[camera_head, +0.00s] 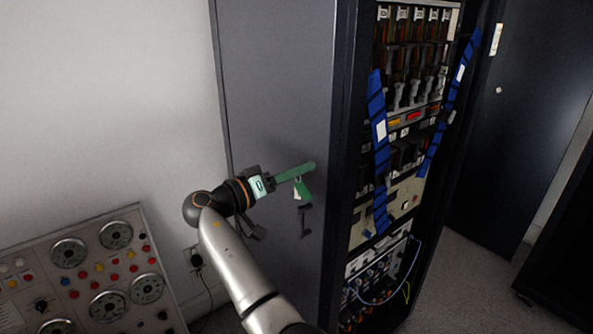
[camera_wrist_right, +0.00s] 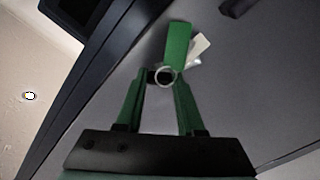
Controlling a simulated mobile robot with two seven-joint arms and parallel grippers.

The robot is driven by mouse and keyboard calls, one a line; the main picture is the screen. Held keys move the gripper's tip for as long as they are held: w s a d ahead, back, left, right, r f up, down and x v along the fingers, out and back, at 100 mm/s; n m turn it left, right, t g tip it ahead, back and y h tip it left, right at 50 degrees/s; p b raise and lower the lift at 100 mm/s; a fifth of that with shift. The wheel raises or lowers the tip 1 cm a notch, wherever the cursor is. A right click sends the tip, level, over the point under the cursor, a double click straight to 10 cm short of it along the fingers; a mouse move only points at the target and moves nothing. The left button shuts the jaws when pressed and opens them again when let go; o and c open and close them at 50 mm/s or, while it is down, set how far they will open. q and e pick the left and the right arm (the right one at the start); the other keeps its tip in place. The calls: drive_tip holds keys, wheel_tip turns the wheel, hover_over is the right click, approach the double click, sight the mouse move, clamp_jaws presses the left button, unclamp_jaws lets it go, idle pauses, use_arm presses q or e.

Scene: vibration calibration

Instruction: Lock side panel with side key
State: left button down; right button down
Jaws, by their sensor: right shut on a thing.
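The grey side panel (camera_head: 275,75) forms the left face of the tall cabinet and looks closed. A dark handle (camera_head: 305,221) sits on it. My right gripper (camera_head: 309,167) has green fingers and is in front of the panel, above the handle. In the wrist view the fingertips (camera_wrist_right: 160,85) are shut on the side key (camera_wrist_right: 154,75), a small dark piece mostly hidden between them. A ring, a green tag (camera_wrist_right: 178,45) and a white tag (camera_wrist_right: 198,49) hang from it. The green tag also shows in the head view (camera_head: 303,190). I cannot tell whether the key touches the panel. My left gripper is not in view.
The cabinet's open front shows racks with blue straps (camera_head: 378,130) and loose cables (camera_head: 415,265). A control console (camera_head: 90,270) with dials and buttons stands at lower left. A wall socket (camera_head: 195,258) is behind my arm. Grey floor (camera_head: 465,270) is clear at right.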

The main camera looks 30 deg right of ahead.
drive_tip(key=n+p, duration=0.1)
drive_tip(key=n, duration=0.2)
drive_tip(key=shift+r, duration=0.15)
drive_tip(key=n+p, duration=0.2)
drive_tip(key=n, duration=0.1)
drive_tip(key=shift+n+p, duration=0.85)
drive_tip(key=shift+n, duration=1.25)
drive_tip(key=c, duration=0.5)
unclamp_jaws()
drive_tip(key=shift+f, duration=0.25)
